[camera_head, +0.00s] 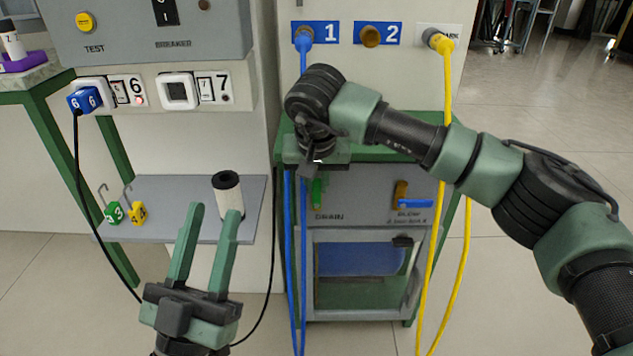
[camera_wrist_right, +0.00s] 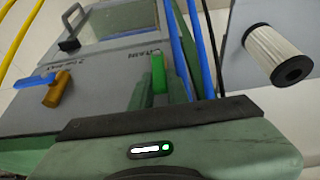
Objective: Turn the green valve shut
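The green valve handle (camera_head: 317,193) is on the grey front panel, above the word DRAIN, and looks upright. It also shows in the right wrist view (camera_wrist_right: 158,73), standing beyond the gripper body. My right gripper (camera_head: 311,168) points down at the panel just above the handle. Green finger-like pieces flank the handle in the wrist view, with a gap between them, so the gripper looks open. Whether it touches the handle cannot be told. My left gripper (camera_head: 214,208) is open and empty, in front of the grey shelf.
A blue-handled valve (camera_head: 413,203) sits right of the green one. Blue hoses (camera_head: 296,250) hang just left of it; a yellow hose (camera_head: 433,270) hangs right. A white filter cylinder (camera_head: 228,193) and green and yellow tags (camera_head: 137,212) are on the shelf (camera_head: 175,190).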

